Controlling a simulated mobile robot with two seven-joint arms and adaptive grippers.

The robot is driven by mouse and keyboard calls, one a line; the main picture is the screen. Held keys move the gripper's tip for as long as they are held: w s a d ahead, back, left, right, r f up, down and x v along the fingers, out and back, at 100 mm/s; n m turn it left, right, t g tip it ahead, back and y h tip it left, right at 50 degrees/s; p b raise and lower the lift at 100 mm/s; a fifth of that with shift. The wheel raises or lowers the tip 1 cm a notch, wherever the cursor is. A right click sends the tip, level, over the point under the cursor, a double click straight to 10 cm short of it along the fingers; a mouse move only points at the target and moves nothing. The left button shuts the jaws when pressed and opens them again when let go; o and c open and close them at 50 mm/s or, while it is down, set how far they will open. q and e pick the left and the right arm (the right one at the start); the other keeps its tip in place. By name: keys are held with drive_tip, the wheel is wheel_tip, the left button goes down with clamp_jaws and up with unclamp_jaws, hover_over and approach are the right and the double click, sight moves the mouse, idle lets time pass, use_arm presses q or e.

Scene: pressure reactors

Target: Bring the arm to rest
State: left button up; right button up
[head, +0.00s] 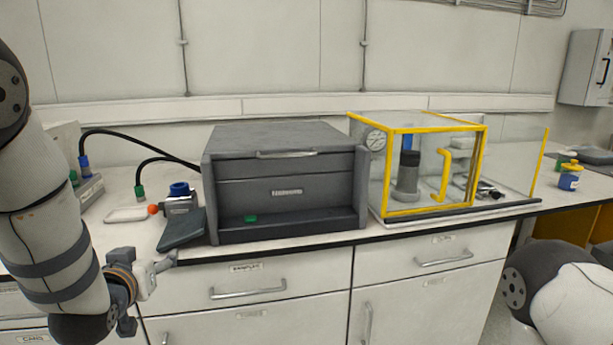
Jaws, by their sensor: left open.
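My left arm comes in from the left and bends at the bottom. My left gripper (168,262) is at the front edge of the bench, just below a dark grey tilted panel (182,230). The gripper is small in the picture and open, with nothing seen between its fingers. I cannot tell whether it touches the bench edge. My right arm shows only as a white and dark link at the lower right; its gripper is out of view.
A dark grey box (285,190) stands mid-bench. Right of it is a yellow-framed clear enclosure (437,212) holding a reactor (407,180). A blue-and-yellow jar (569,178) stands farther right. Drawers with handles (247,290) lie below the bench edge. The space before them looks free.

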use_arm(q)
drive_tip(key=s+d+f+m+g+h, duration=0.1)
drive_tip(key=s+f+g, duration=0.3)
drive_tip(key=s+f, duration=0.55)
drive_tip(key=s+d+f+g+h, duration=0.15)
drive_tip(key=s+f+g, duration=0.25)
drive_tip(key=s+f, duration=0.55)
drive_tip(key=s+d+f+g, duration=0.1)
drive_tip(key=s+f+g, duration=0.1)
drive_tip(key=s, duration=0.5)
drive_tip(key=s+d+f+g, duration=0.2)
drive_tip(key=s+f+g, duration=0.1)
drive_tip(key=s, duration=0.5)
drive_tip(key=s+d+f+g, duration=0.1)
drive_tip(key=s+f+g, duration=0.1)
drive_tip(key=s+f, duration=0.3)
drive_tip(key=s, duration=0.2)
drive_tip(key=shift+s+d+m, duration=0.3)
drive_tip(key=shift+s+m, duration=0.1)
